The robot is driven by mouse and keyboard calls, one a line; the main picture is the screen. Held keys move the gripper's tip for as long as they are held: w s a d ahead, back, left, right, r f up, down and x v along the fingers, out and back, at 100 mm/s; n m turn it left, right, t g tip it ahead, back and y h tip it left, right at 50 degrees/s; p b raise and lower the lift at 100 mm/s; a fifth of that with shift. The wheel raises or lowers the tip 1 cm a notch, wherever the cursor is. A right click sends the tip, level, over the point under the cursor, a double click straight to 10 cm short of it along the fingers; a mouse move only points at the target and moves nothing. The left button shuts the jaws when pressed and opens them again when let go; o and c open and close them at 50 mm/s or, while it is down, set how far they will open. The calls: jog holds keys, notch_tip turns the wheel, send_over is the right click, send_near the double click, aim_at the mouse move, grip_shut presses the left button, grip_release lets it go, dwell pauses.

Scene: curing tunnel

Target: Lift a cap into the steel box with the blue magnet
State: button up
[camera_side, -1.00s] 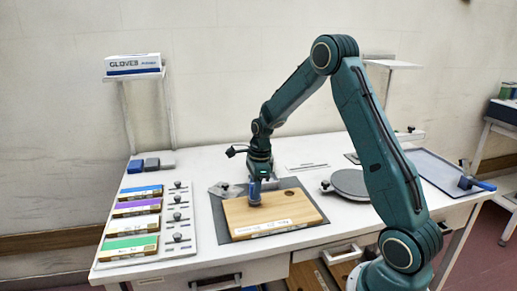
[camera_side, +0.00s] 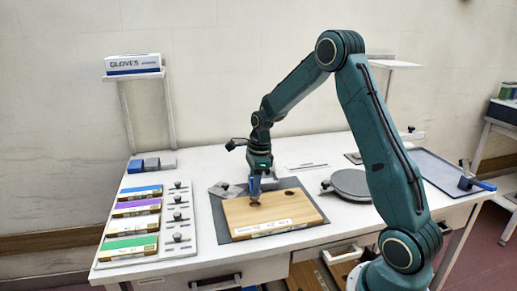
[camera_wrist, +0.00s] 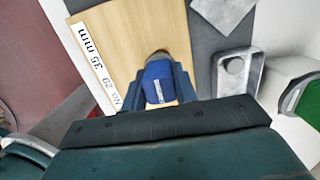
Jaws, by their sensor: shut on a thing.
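My gripper (camera_side: 256,186) is shut on the blue magnet (camera_wrist: 158,82) and holds it upright over the wooden board (camera_side: 235,218). The magnet (camera_side: 255,189) has a small brownish round piece (camera_side: 255,203) under its lower end. It looks like a cap, and I cannot tell for sure whether it hangs from the magnet. This piece also shows just past the magnet in the wrist view (camera_wrist: 160,54). The steel box (camera_wrist: 256,75), a shallow grey tray with a round grey piece in it, lies beside the board; in the side view it is mostly hidden behind my gripper.
The board has a dark hole (camera_side: 289,193) and a white label, and lies on a dark mat (camera_side: 217,226). A grey plate (camera_side: 226,190) lies behind it. Coloured blocks (camera_side: 135,209) and a knobbed panel stand left; a round grey disc (camera_side: 350,184) stands right.

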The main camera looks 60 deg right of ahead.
jog(key=shift+r, duration=0.8)
dwell(0.6)
jog(key=shift+w+d, duration=0.25)
jog(key=shift+d, duration=0.4)
jog(key=w+d+r+m, duration=0.2)
jog(key=d+m, duration=0.2)
jog(key=d, duration=0.9)
jog(key=shift+d+m, duration=0.3)
jog(key=shift+d, duration=0.05)
jog(key=shift+f, duration=0.2)
jog(key=shift+f, duration=3.05)
jog(key=shift+f, duration=0.6)
jog(key=shift+r, duration=0.15)
